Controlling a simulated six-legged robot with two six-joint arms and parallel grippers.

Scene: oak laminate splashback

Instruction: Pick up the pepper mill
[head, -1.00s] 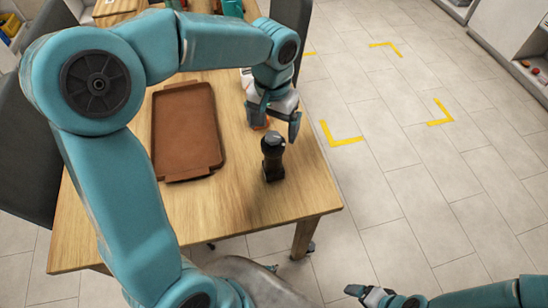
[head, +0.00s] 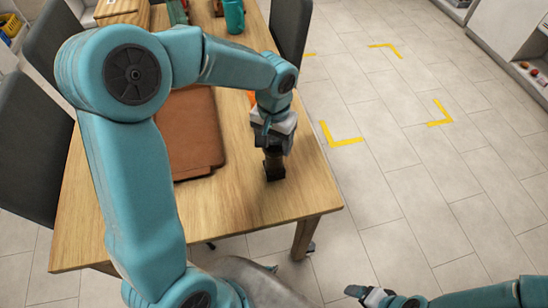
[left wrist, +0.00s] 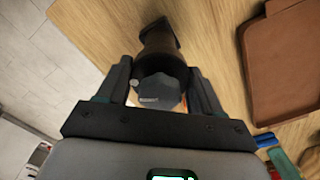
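The dark pepper mill (head: 274,170) stands upright near the right front edge of the wooden table. Only its lower part shows in the head view, as my left gripper (head: 270,150) covers its top from above. In the left wrist view the mill's rounded dark head (left wrist: 160,84) lies between the two fingers of my left gripper (left wrist: 160,80). The fingers stand apart on either side of it, with very narrow gaps. My right gripper (head: 368,296) is low at the bottom of the head view, away from the table, and its opening is unclear.
A brown tray (head: 192,135) lies left of the mill on the table (head: 225,215), partly behind my left arm. A teal mug (head: 234,15) and a wooden box (head: 118,10) stand farther back. Dark chairs (head: 28,130) line the left side. Open floor lies right.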

